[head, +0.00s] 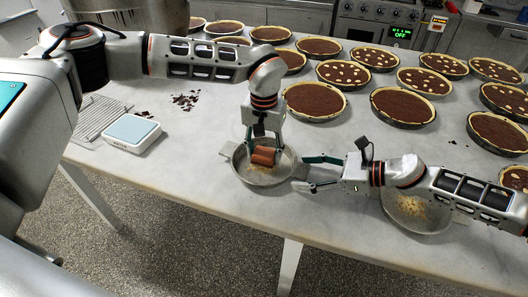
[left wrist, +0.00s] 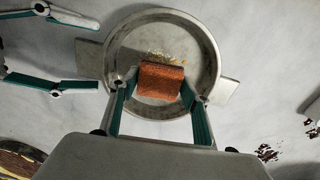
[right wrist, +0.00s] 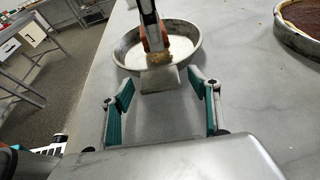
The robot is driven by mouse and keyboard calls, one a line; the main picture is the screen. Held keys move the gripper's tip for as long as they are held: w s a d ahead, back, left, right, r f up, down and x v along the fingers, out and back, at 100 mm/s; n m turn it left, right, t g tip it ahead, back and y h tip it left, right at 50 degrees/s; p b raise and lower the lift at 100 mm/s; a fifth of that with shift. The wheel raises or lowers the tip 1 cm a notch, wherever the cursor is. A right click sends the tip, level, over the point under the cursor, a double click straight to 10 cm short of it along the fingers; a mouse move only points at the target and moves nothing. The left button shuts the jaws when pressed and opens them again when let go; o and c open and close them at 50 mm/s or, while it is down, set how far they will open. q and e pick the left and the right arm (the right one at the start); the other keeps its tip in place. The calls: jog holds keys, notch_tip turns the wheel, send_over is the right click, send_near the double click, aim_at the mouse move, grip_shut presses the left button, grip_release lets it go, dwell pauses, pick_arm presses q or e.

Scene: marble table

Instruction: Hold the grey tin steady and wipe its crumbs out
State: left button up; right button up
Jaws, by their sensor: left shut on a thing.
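The grey tin (head: 237,171) stands on the marble table near its front edge, with a flat tab on each side. My left gripper (head: 264,150) is shut on a red-brown sponge (left wrist: 161,80) inside the tin; the sponge appears low, near the tin's floor. Pale crumbs (left wrist: 160,55) lie beside the sponge in the left wrist view. My right gripper (head: 314,173) is open at the tin's right side. In the right wrist view, its spread fingers stand either side of the near tab (right wrist: 160,79), without visibly gripping it. The sponge hides part of the tin's floor.
A second pan with crumbs (head: 425,213) sits beneath my right arm. Several chocolate tarts (head: 315,101) fill the back and right. A white scale (head: 132,132), a wire rack (head: 97,116) and dark chocolate shavings (head: 185,100) lie left. Marble left of the tin is clear.

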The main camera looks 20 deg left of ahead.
jog(key=shift+v, duration=0.95)
jog(key=shift+a, duration=0.25)
jog(key=shift+w+a+f, duration=0.1)
jog(key=shift+a+f, duration=0.25)
jog(key=shift+a, duration=0.3)
jog(key=c, duration=1.6)
jog(key=shift+o, duration=0.2)
